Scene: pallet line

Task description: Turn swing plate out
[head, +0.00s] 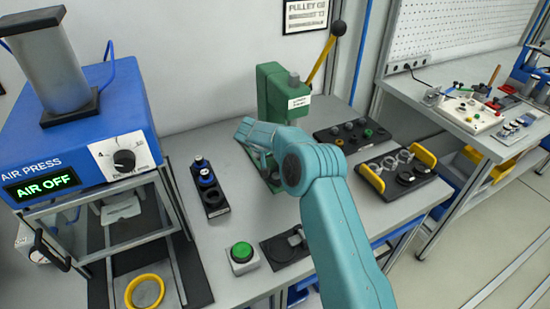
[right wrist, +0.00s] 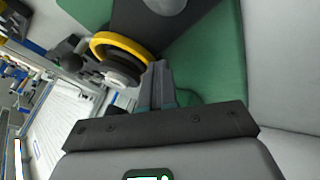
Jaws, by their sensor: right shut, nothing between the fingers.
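A green press (head: 273,92) with a yellow-handled lever (head: 321,64) stands on the bench in the head view. My right arm covers much of its lower front. In the right wrist view, my right gripper (right wrist: 158,72) is shut and empty, its fingertips close to the green press body (right wrist: 212,55). A yellow ring (right wrist: 108,40) over dark round parts (right wrist: 120,70) lies just left of the fingertips. A dark plate-like part (right wrist: 130,14) is above them; I cannot tell whether it is the swing plate. Contact is unclear. My left gripper is not in view.
A blue air press (head: 75,130) reading AIR OFF stands left, with a yellow ring (head: 145,291) at its base. A black holder (head: 215,199), green button (head: 242,253) and tray with yellow handles (head: 426,157) surround my right arm.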

